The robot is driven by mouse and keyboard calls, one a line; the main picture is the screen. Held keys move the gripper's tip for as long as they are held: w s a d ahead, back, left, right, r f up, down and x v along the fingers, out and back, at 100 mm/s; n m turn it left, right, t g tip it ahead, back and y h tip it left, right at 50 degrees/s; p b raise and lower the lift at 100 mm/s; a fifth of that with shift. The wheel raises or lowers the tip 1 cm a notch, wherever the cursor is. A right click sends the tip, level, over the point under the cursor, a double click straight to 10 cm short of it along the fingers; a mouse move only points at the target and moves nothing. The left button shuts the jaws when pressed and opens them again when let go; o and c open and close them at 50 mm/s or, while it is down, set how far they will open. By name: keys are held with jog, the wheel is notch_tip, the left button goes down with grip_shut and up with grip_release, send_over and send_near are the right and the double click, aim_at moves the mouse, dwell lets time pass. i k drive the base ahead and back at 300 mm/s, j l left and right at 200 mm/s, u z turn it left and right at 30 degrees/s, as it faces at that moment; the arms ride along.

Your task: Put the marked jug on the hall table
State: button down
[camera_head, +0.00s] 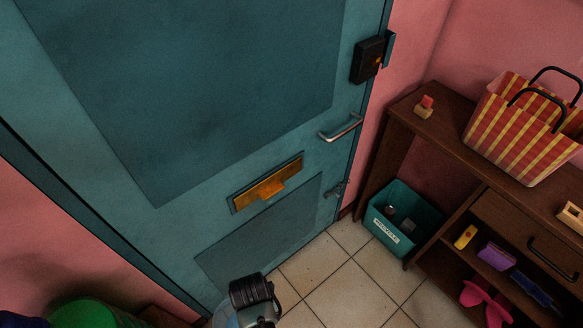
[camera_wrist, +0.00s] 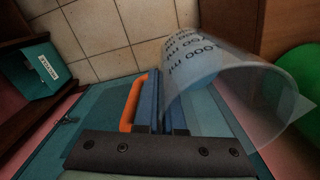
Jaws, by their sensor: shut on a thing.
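The marked jug (camera_wrist: 235,90) is clear, with dark printed lettering on its wall and an orange handle (camera_wrist: 131,104). My gripper (camera_wrist: 158,98) is shut on it at the handle side; exactly which part lies between the fingers is unclear. In the head view my gripper (camera_head: 256,292) is at the bottom edge, before the teal door, with a pale, see-through part of the jug (camera_head: 222,315) just left of it. The hall table (camera_head: 447,126), dark brown wood, stands at the right, apart from my gripper.
A striped bag (camera_head: 522,128) and a small red-topped block (camera_head: 425,107) stand on the tabletop. A teal recycling bin (camera_head: 388,232) is on the tiled floor (camera_head: 345,295) below. Shelves hold several small items. The door's metal handle (camera_head: 341,128) sticks out. Bare tabletop lies between block and bag.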

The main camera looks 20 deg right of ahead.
aim_at(447, 107)
jog(key=i+l+z, duration=0.25)
jog(key=l, duration=0.3)
jog(key=i+l+z, duration=0.2)
jog(key=i+l, duration=0.3)
